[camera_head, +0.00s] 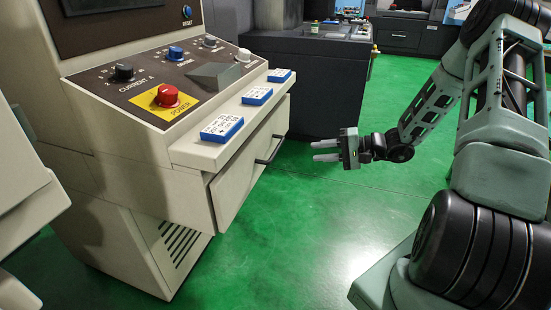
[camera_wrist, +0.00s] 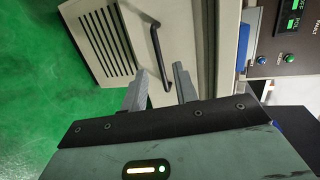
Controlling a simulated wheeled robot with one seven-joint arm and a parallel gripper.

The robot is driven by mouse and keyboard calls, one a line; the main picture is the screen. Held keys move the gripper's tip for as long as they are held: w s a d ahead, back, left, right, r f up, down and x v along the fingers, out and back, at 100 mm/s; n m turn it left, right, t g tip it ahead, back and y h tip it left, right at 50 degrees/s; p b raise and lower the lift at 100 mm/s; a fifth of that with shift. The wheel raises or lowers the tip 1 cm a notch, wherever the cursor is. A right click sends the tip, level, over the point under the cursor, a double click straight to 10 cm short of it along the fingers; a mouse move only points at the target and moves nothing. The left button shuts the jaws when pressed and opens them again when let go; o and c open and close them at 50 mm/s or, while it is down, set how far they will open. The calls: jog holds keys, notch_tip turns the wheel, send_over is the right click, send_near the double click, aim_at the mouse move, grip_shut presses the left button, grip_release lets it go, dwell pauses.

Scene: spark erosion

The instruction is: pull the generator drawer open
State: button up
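The generator drawer (camera_head: 240,175) is a beige front panel under the ledge of the control cabinet, with a dark bar handle (camera_head: 270,150). It looks shut or nearly so. My gripper (camera_head: 314,150) is to the right of the handle, apart from it, with its fingers pointing left towards it. In the wrist view my gripper (camera_wrist: 161,72) is open and empty. The handle (camera_wrist: 158,52) shows there beyond the fingertips, roughly in line with the gap between them. The drawer front (camera_wrist: 185,40) also shows behind it.
Several blue-and-white boxes (camera_head: 222,128) lie on the ledge above the drawer. A red power knob (camera_head: 167,96) sits on the sloping panel. Vent slots (camera_head: 180,243) are below. Green floor (camera_head: 310,215) in front of the drawer is clear. A dark machine (camera_head: 315,85) stands behind.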

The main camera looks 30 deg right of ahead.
aim_at(276, 150)
jog(key=shift+m+t+h, duration=0.5)
jog(key=shift+t, duration=0.1)
jog(key=x, duration=0.5)
jog(key=d+f+x, duration=0.1)
jog(key=x, duration=0.4)
jog(key=w+d+x, duration=0.1)
jog(key=x, duration=0.4)
jog(key=shift+w+a+f+p, duration=0.1)
jog(key=shift+w+f+p, duration=0.1)
jog(key=shift+w+p, duration=0.15)
jog(key=shift+s, duration=0.1)
grip_shut()
